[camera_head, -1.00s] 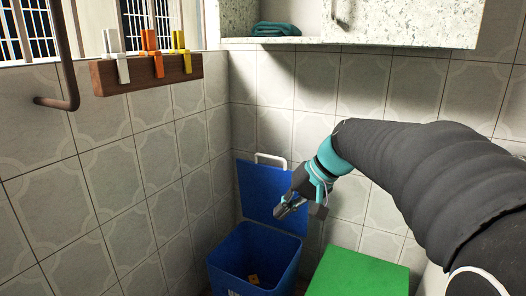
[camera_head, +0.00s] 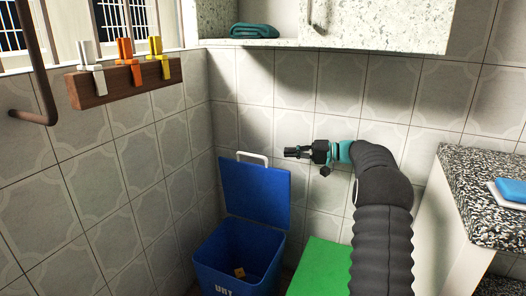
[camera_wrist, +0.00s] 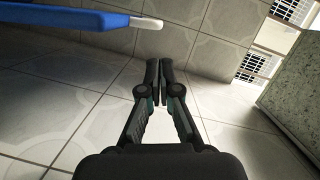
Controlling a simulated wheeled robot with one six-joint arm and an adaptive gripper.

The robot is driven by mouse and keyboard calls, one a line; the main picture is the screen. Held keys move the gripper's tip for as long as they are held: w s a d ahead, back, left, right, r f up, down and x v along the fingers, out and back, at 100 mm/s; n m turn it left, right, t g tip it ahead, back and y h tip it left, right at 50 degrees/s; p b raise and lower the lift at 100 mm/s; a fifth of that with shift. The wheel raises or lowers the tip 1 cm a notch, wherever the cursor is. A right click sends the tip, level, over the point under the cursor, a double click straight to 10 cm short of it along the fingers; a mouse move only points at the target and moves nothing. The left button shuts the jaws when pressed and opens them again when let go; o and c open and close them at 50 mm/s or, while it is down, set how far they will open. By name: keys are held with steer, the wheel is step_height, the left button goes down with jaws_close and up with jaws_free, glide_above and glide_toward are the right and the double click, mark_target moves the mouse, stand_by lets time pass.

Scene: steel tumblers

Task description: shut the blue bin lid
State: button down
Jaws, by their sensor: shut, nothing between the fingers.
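The blue bin (camera_head: 240,258) stands in the corner with its lid (camera_head: 256,190) raised upright at the back. The lid has a white handle (camera_head: 252,158) on its top edge. A small yellowish item (camera_head: 239,272) lies inside the bin. My gripper (camera_head: 287,152) is shut and empty, to the right of the handle and apart from it, at about the height of the lid's top. In the wrist view my gripper's fingers (camera_wrist: 159,66) are together, and the blue lid edge (camera_wrist: 75,14) with its white handle (camera_wrist: 146,22) shows at the upper left.
A green-lidded bin (camera_head: 322,268) stands right of the blue one. A speckled counter (camera_head: 485,190) with a blue item (camera_head: 512,191) is at the right. A wall cabinet (camera_head: 380,22) hangs above. A wooden peg rail (camera_head: 120,82) is on the left wall.

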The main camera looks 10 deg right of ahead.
steer(key=x, duration=0.9)
steer(key=shift+w+a, duration=0.2)
steer(key=shift+w, duration=0.15)
steer(key=shift+f, duration=0.15)
